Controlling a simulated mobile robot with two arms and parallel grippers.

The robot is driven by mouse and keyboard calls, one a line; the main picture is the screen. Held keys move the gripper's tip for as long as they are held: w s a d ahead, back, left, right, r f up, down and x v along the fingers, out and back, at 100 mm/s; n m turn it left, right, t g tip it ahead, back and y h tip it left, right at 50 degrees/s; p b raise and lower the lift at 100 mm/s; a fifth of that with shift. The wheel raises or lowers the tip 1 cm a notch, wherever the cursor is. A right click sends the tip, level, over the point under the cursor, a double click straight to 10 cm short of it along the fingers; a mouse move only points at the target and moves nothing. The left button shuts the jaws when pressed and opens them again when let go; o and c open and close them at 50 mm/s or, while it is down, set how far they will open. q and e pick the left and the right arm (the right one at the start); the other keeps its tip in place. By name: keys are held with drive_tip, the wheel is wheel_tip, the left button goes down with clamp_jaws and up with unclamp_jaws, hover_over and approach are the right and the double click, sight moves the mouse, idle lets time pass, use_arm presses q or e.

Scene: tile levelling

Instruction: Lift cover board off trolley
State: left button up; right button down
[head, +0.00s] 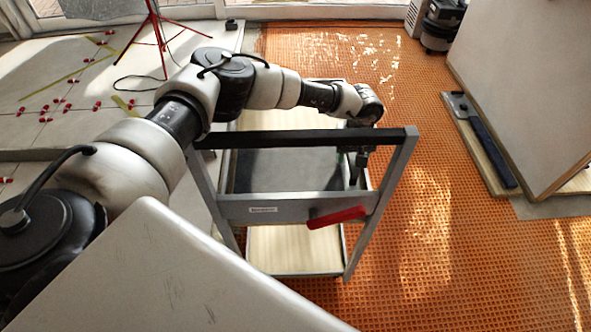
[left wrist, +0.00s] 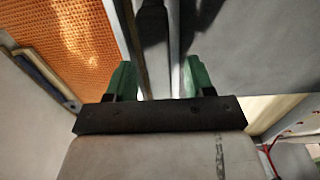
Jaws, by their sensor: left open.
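The trolley (head: 402,170) is a grey metal frame with a black top bar, standing on the orange mat. A flat dark grey board (head: 283,170), seemingly the cover board, lies inside the frame; it also shows in the left wrist view (left wrist: 255,50). My left gripper (head: 356,181) points down at the board's right side, partly hidden by the bar. In the left wrist view its green fingers (left wrist: 158,80) are open, with a thin pale edge strip between them. I cannot tell whether they touch it. My right gripper is out of view.
A red handle (head: 337,217) sits on the trolley's front crossbar. A large pale panel (head: 525,90) stands at the right, beside a dark blue tool (head: 487,142). A red tripod (head: 158,40) and tiles with red clips (head: 60,103) are at the left. The orange mat (head: 450,240) is open on the right.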

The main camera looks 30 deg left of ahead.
use_arm(q)
drive_tip(key=shift+c, duration=0.4)
clamp_jaws()
drive_tip(key=shift+r, duration=0.15)
